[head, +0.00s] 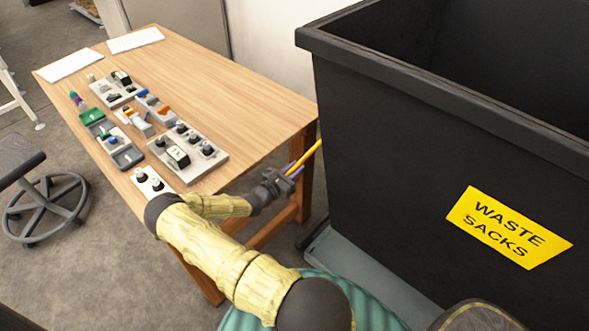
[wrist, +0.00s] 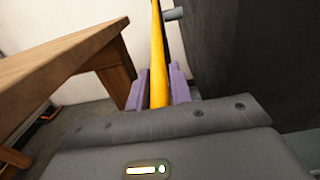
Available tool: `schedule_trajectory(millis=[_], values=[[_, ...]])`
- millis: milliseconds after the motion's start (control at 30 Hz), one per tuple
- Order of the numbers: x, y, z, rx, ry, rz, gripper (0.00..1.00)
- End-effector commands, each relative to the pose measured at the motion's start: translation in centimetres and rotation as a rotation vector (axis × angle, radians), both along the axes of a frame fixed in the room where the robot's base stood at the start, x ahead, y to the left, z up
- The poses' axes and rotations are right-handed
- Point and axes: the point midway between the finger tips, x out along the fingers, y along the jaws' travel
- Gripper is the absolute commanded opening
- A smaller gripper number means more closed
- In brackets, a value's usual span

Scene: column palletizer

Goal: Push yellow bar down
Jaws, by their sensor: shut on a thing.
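The yellow bar (wrist: 158,58) runs up through the middle of the wrist view. Its lower part lies between the two purple fingers of my gripper (wrist: 159,92), which are shut on it. In the head view the yellow bar (head: 305,157) slants up to the right from my gripper (head: 290,170), in the gap between the wooden table and the black bin. The far end of the bar is hidden behind the bin in the head view.
The black waste-sacks bin (head: 400,180) stands close on the right. The wooden table (head: 230,90) stands on the left, holding several small devices and switches (head: 185,140). A grey rod (wrist: 174,14) sticks out beside the bar. A wheeled chair (head: 45,195) is at far left.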

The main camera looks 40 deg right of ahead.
Motion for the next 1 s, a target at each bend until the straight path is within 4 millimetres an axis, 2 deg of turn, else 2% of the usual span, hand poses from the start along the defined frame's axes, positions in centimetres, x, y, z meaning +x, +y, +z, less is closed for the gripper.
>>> schedule_trajectory(millis=[167, 1000], values=[[0.0, 0.0, -0.3, 0.002, 0.000, 0.001, 0.05], [0.2, -1.7, -6.1, 0.001, 0.000, 0.001, 0.05]])
